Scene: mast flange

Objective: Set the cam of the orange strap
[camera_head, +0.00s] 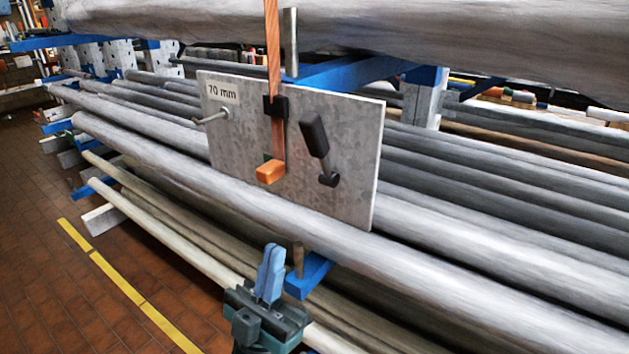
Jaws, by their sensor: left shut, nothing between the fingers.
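An orange strap (274,50) hangs straight down in front of a grey plate marked "70 mm" (358,165). It passes through a small black buckle (275,106) and ends in an orange block (270,173). To its right, a black lever (314,134) leans up and left from a dark pivot knob (329,179); I cannot tell whether this lever is the strap's cam. My left gripper (270,252) has its blue fingers together, empty, below the plate in the picture and apart from strap and lever. My right gripper is out of view.
A metal peg (211,117) sticks out at the plate's left. Long grey pipes (450,262) lie on blue rack arms (311,275) around the plate, and a thick pipe (430,32) crosses above. The tiled floor (45,285) at left is clear.

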